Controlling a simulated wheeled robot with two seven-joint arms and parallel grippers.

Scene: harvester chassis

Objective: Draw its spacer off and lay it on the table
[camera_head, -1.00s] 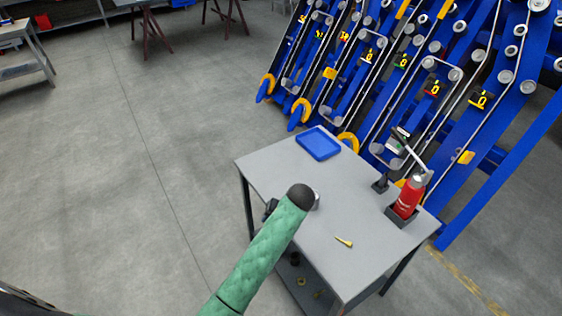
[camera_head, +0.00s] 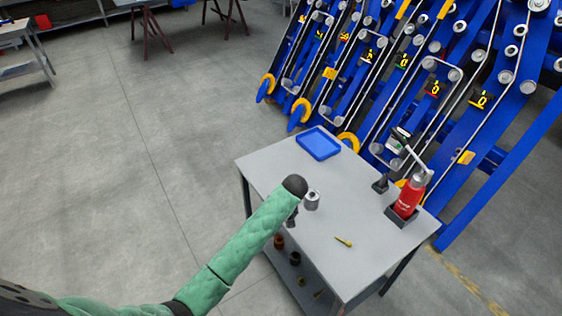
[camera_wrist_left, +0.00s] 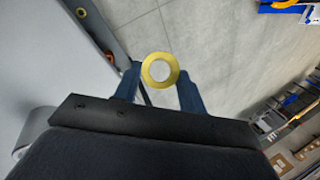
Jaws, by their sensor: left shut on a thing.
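My left gripper (camera_wrist_left: 159,72) is shut on a yellow ring (camera_wrist_left: 147,71) with a pale round centre, held end-on between its two fingers. I cannot tell whether the ring is the spacer or one end of a longer part. In the head view my green left arm hides most of the gripper (camera_head: 291,217), which shows dark near the left edge of the grey table (camera_head: 358,277). A grey metal cylinder (camera_head: 312,200) stands on the table just right of the arm's end. A small brass pin (camera_head: 343,241) lies on the tabletop. My right gripper is not in view.
A blue tray (camera_head: 318,143) lies at the table's back. A red bottle (camera_head: 409,197) stands in a dark holder at the right, beside a small dark stand (camera_head: 380,184). Several small parts sit on the lower shelf. Blue machine frames rise behind. The middle of the tabletop is mostly clear.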

